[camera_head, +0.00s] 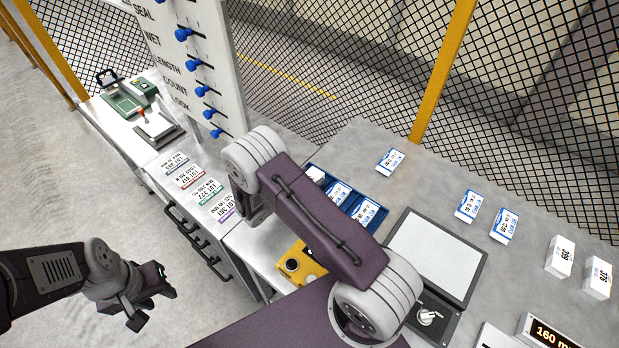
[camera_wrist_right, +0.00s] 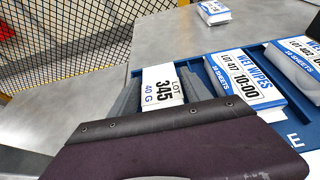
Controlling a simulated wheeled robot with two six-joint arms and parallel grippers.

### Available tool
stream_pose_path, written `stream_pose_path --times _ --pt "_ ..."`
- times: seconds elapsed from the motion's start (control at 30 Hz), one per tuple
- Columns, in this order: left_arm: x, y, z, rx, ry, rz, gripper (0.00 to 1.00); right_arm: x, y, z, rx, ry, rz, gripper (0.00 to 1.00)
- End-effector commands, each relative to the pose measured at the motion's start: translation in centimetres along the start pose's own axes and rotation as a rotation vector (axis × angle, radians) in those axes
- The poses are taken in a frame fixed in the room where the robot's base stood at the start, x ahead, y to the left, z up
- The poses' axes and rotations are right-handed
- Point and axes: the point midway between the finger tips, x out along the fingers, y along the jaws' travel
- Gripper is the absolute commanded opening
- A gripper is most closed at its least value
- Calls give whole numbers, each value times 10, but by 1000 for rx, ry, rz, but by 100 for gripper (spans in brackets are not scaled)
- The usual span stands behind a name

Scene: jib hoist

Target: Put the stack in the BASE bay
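The white stack marked LOT 345, 40 G (camera_wrist_right: 162,86) shows in the right wrist view. It sits between the dark grey fingers of my right gripper (camera_wrist_right: 160,92), which touch both sides. The stack is at the left end of the blue tray (camera_wrist_right: 232,92), left of the wet wipes packs. I cannot tell whether it rests on the tray floor. In the head view a white top (camera_head: 316,173) shows at that end; my right arm hides the right gripper. The tray's lettering is mostly covered; an E shows. My left gripper (camera_head: 153,298) is open and empty over the floor.
Wet wipes packs (camera_wrist_right: 243,80) fill the neighbouring bays. Loose packs (camera_head: 390,161) and white stacks (camera_head: 560,256) lie on the grey table. A flat plate (camera_head: 436,255) and a yellow box (camera_head: 298,262) flank the tray. A peg board (camera_head: 205,60) and mesh fence stand behind.

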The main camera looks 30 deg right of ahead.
Motion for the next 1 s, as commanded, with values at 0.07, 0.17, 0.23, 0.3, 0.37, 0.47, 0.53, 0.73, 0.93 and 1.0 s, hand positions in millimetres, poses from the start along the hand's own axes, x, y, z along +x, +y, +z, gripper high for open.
stream_pose_path --times 0.07,0.17,0.23,0.3,0.37,0.47,0.53,0.73,0.93,1.0 --pt "0 0 0 0 0 0 36 0 0 0 0 0 0 56" --pt "0 0 0 0 0 0 36 0 0 0 0 0 0 56" --pt "-1 0 0 0 0 0 36 0 0 1 0 0 0 56" --pt "-6 0 -1 0 0 0 36 -2 0 6 0 0 0 56" --pt "-2 0 0 0 0 0 36 -9 1 3 0 0 5 56" --pt "3 0 0 0 0 0 36 -32 2 2 0 0 8 56" --pt "7 0 1 0 0 0 36 -52 2 1 0 1 8 56" --pt "12 0 1 0 0 0 36 -99 1 2 1 1 5 56" --pt "14 0 1 0 0 0 36 -120 0 4 1 0 2 56" --pt "14 0 1 0 0 0 36 -122 0 4 0 0 1 56"
